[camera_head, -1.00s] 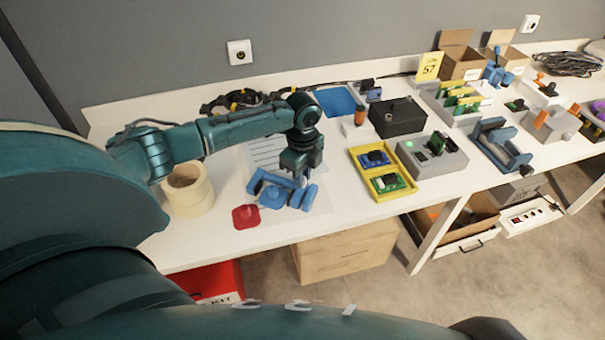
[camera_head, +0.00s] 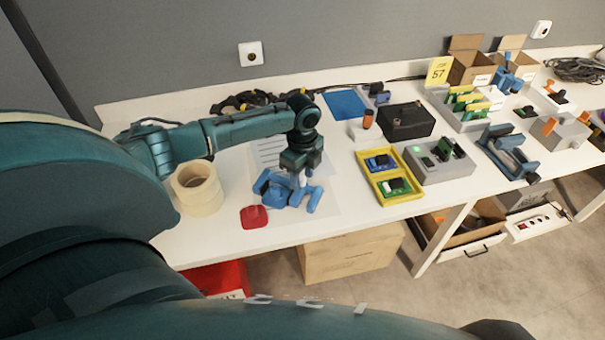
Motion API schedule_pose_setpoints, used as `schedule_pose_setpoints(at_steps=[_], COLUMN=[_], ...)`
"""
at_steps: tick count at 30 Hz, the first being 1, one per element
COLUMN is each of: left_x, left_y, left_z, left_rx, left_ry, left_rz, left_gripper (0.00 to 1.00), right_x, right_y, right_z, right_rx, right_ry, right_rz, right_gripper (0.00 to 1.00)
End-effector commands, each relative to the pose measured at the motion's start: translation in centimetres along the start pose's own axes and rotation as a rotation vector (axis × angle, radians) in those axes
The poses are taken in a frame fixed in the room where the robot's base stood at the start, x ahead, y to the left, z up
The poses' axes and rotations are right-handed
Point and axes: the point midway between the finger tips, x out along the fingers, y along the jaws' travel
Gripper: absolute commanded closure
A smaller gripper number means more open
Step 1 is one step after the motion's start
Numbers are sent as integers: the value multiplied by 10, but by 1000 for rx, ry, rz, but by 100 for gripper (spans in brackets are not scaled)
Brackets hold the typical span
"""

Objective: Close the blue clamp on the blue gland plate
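A blue fixture (camera_head: 272,192) lies on a white sheet near the table's front edge. It looks like the blue clamp and gland plate together; at this size I cannot separate the two surely. A blue lever-like part (camera_head: 314,199) stands at its right side. My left gripper (camera_head: 299,180) points down right over the fixture, between its left body and the right part. Its fingertips are small and partly merge with the blue parts, so contact and opening are unclear. My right gripper is not in view.
A red piece (camera_head: 254,217) lies just left in front of the fixture. A tape roll (camera_head: 198,188) stands further left. A yellow tray (camera_head: 389,174) with circuit boards and a grey box (camera_head: 440,162) are to the right. Another blue clamp-like frame (camera_head: 508,152) stands further right.

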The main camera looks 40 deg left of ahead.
Motion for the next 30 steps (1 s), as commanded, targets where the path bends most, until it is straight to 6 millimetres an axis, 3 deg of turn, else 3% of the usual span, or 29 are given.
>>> schedule_pose_setpoints(at_steps=[11,24,30], left_x=[-9,-100,-125], left_y=[-1,-1,0], left_z=[0,0,0], left_rx=[0,1,0], left_ry=[1,0,0], left_rz=[-2,-3,-2], left_gripper=[59,59,59], right_x=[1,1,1], right_y=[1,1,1], right_z=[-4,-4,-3], right_rx=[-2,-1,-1], right_ry=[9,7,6], right_rz=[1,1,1], right_gripper=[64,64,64])
